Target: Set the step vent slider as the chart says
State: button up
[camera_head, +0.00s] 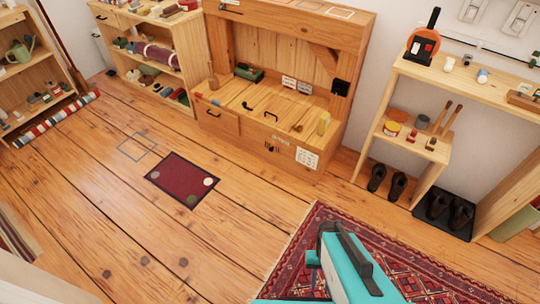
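The vent slider cannot be picked out for certain. Small dark marks (271,146) show on the low front of the wooden bench unit (280,140). A white sheet with a dark grid (307,158) is fixed to that front at the right, and two small white cards (297,85) are inside on the back panel. Which one is the chart I cannot tell; their print is too small to read. My teal and dark grey gripper (328,243) is at the bottom centre, over the rug and well short of the bench. Its fingers cannot be made out clearly.
A patterned red rug (400,265) lies at the lower right. A dark red mat (182,180) with round discs lies on the plank floor. Shelves stand left, and a shelf unit with shoes (388,183) stands right. The floor before the bench is mostly clear.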

aim_at(273, 146)
jog(key=u, duration=0.15)
jog(key=k, duration=0.95)
jog(key=z, duration=1.2)
jog(key=i, duration=2.4)
jog(key=z, duration=0.05)
